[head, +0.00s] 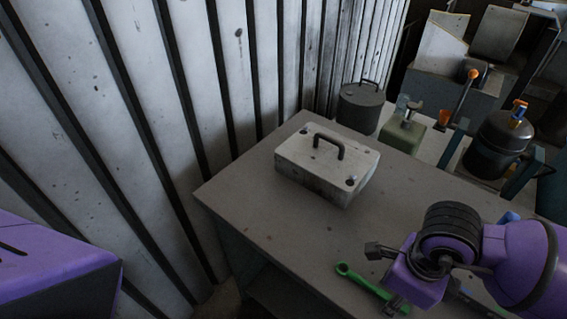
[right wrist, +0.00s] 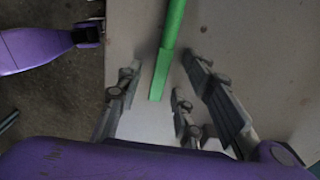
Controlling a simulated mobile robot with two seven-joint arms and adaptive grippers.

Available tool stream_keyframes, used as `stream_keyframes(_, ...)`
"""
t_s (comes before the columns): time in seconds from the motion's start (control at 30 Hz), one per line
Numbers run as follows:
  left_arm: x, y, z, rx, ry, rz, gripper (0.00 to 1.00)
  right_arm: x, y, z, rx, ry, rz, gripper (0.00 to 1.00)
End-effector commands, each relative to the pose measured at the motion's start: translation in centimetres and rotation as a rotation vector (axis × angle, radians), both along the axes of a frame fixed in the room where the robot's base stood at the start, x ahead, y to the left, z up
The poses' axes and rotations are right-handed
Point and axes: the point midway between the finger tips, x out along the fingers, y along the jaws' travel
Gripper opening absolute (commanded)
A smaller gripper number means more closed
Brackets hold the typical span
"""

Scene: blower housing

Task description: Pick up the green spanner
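The green spanner (head: 365,284) lies on the grey table near its front edge, with its ring end toward the left. Its other end is partly hidden by my right arm in the head view. My right gripper (head: 382,280) is open over the spanner. In the right wrist view, the fingers of the right gripper (right wrist: 158,76) stand apart on both sides of the spanner's handle end (right wrist: 167,62). I see no grip on it, and cannot tell how high the fingers are.
A worn pale block with a dark handle (head: 315,168) sits on the grey table (head: 255,205). A dark lidded pot (head: 362,107), a green canister (head: 402,133) and a black vessel (head: 495,145) stand beyond. A corrugated wall (head: 150,100) borders the left. The table's front left is clear.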

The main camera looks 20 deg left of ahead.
Motion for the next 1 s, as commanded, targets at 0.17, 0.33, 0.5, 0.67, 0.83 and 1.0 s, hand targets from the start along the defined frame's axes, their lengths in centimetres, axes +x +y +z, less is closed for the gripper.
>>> stream_keyframes(0.17,0.1,0.1,0.0,0.003,-0.001,-0.002,0.4,0.0,0.0,0.0,0.001,0.0,0.0,0.34)
stream_keyframes(0.33,0.1,0.2,0.0,0.003,-0.001,-0.002,0.4,0.0,0.0,0.0,0.001,0.0,0.0,0.15)
stream_keyframes(0.5,0.2,0.2,0.0,0.003,-0.002,-0.002,0.4,0.0,0.0,0.0,0.001,0.0,-0.001,0.0)
stream_keyframes(0.67,0.2,0.2,0.0,0.004,-0.003,-0.002,0.4,0.0,0.0,0.1,0.002,-0.001,0.0,0.0)
stream_keyframes(0.83,0.3,0.2,0.2,0.003,-0.007,-0.003,0.4,0.1,0.0,0.1,0.002,-0.002,-0.001,0.0)
stream_keyframes(1.0,0.9,0.1,0.9,0.002,-0.019,-0.002,0.4,0.4,0.0,1.2,0.001,-0.004,-0.003,0.0)
